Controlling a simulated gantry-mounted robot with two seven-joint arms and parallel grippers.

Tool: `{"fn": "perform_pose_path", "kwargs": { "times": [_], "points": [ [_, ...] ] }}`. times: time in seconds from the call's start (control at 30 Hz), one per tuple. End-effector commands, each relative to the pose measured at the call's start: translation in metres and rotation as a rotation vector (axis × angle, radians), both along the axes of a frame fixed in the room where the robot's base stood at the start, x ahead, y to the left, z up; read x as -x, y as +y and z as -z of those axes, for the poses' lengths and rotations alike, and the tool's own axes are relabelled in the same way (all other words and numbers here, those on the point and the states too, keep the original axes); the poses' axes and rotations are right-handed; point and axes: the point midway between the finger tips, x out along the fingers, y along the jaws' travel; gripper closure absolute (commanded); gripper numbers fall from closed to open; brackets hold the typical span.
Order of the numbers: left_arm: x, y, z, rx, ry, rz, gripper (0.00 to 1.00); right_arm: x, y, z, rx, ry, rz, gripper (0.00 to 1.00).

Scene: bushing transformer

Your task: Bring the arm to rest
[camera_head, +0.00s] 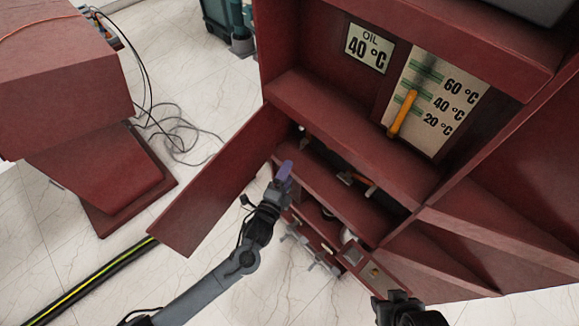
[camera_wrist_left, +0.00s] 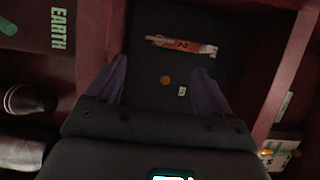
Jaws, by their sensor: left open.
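My left gripper (camera_head: 285,172) has purple fingers and is at the open front of the red cabinet (camera_head: 340,115), by the lower compartment. In the left wrist view its fingers (camera_wrist_left: 163,88) stand apart with nothing held between them. Beyond them is a dark compartment floor with an orange piece (camera_wrist_left: 180,45) marked 2, a small orange disc (camera_wrist_left: 165,80) and a tiny pale tag (camera_wrist_left: 182,91). A dark part of my right arm (camera_head: 405,310) shows at the bottom edge; its fingers cannot be made out.
An open red door panel (camera_head: 215,190) stands left of my left gripper. An oil gauge panel (camera_head: 432,103) with an orange pointer is above. Another red cabinet (camera_head: 65,80) stands at left, with loose cables (camera_head: 175,130) on the floor. A black-and-yellow strip (camera_head: 90,285) lies lower left.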

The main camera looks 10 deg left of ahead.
Motion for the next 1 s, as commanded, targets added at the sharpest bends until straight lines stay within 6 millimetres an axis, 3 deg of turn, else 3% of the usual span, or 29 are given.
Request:
{"fn": "perform_pose_path", "kwargs": {
  "times": [0.57, 0.67, 0.8, 1.0],
  "points": [
    [0.008, 0.000, 0.007, 0.000, 0.015, 0.000, 0.19, 0.000, -0.001, -0.002, 0.005, 0.000, -0.004, 0.57],
    [0.024, -0.001, 0.024, 0.003, 0.054, 0.001, 0.19, 0.000, -0.001, -0.005, 0.004, 0.000, -0.002, 0.57],
    [0.067, 0.007, 0.055, 0.046, 0.147, -0.036, 0.19, 0.000, 0.000, -0.016, 0.001, 0.000, -0.001, 0.57],
    [0.133, 0.035, 0.043, 0.250, 0.353, -0.152, 0.19, 0.000, 0.001, -0.035, -0.003, 0.000, 0.002, 0.57]
  ]
}}
